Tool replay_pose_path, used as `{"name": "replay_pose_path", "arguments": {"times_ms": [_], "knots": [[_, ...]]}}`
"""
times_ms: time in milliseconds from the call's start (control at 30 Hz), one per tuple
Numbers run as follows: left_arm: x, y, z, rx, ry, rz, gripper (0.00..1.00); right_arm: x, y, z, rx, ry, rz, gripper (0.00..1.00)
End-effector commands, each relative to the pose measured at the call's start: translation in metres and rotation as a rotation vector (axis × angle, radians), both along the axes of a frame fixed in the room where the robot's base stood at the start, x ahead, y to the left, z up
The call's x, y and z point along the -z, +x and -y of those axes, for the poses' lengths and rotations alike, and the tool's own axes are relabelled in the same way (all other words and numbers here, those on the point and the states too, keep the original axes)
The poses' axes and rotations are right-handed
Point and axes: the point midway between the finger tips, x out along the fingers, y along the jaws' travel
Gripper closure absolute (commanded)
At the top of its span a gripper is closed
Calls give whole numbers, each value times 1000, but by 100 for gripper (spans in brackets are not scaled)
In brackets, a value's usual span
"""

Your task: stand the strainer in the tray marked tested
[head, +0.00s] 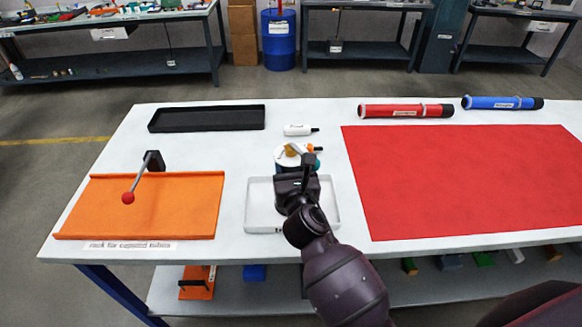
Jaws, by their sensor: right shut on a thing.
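My right gripper (306,172) is shut, over the back part of a shallow white tray (250,212) at the middle of the table. What it holds is hidden behind the gripper, so I cannot make out the strainer for certain. The visible floor of the white tray looks bare. No "tested" marking is readable on it. A long black tray (206,129) lies empty at the back left, also with no readable marking. My left gripper is out of view.
An orange rack (150,205) with a red-knobbed lever (128,197) is at left. A red mat (470,180), red tube (405,111) and blue tube (500,103) are at right.

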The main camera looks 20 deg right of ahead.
Motion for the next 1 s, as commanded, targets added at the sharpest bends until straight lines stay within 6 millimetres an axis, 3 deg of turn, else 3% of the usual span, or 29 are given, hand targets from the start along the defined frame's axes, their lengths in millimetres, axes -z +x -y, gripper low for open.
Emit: {"name": "replay_pose_path", "arguments": {"times_ms": [67,100,267,633,1000], "knots": [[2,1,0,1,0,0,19,2,0,0,-1,0,1,100],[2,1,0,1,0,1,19,3,0,0,0,-1,-1,47],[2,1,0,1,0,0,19,3,0,0,0,-1,-1,23],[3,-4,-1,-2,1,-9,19,-1,-1,0,0,0,0,23],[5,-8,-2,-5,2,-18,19,0,-56,-8,1,-1,-3,23]]}}
